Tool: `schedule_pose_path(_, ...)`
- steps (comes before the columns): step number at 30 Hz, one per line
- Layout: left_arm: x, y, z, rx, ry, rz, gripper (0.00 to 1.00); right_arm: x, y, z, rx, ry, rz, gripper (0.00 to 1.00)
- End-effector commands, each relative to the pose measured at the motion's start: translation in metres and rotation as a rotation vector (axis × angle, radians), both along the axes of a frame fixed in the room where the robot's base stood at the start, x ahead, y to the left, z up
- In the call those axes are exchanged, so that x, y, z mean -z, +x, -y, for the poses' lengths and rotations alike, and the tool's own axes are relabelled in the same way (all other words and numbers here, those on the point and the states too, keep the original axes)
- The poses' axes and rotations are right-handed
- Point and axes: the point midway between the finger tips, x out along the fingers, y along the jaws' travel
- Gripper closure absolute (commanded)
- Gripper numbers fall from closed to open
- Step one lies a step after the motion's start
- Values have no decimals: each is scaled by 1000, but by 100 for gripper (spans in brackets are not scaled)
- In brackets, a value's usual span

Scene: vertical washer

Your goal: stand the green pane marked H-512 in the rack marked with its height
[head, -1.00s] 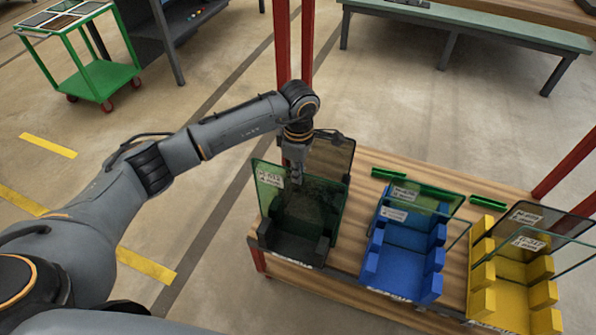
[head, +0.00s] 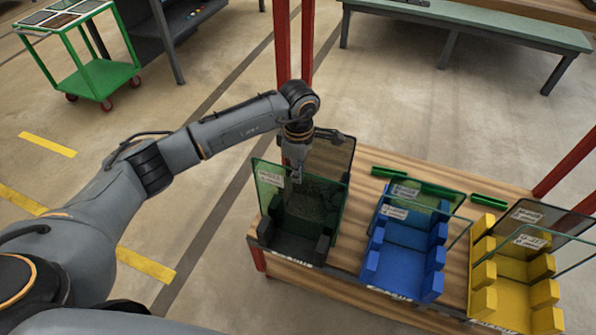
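A green-tinted pane (head: 325,199) with a white label stands tilted in the black rack (head: 294,244). The label is too small to read, so I cannot confirm H-512. My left gripper (head: 297,176) points down at the pane's upper edge, beside the label. Its fingers are small and partly overlap the pane, so I cannot tell whether they grip it. A darker pane (head: 337,153) stands behind in the same rack. The blue rack (head: 402,268) and yellow rack (head: 508,292) each hold labelled panes. The rack markings are unreadable. My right gripper is out of view.
The racks stand on a wooden table (head: 357,222) with red posts (head: 293,50) close to my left arm. Green bars (head: 388,173) lie behind the racks. A green cart (head: 100,78) and a grey-green bench (head: 470,25) stand farther back.

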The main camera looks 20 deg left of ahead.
Motion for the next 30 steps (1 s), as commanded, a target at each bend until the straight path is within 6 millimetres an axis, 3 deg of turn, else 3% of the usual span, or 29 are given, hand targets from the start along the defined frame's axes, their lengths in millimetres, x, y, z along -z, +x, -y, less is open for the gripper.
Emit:
schedule_pose_path(11, 3, 1, 0, 0, -2, 4, 100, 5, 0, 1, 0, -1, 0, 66)
schedule_pose_path(16, 3, 1, 0, 0, -1, 3, 68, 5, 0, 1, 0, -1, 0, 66)
schedule_pose_path(25, 6, -1, 0, 0, 1, -2, 68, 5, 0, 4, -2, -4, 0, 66)
schedule_pose_path(30, -11, 1, 0, 0, 0, 2, 68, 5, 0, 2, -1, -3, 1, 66)
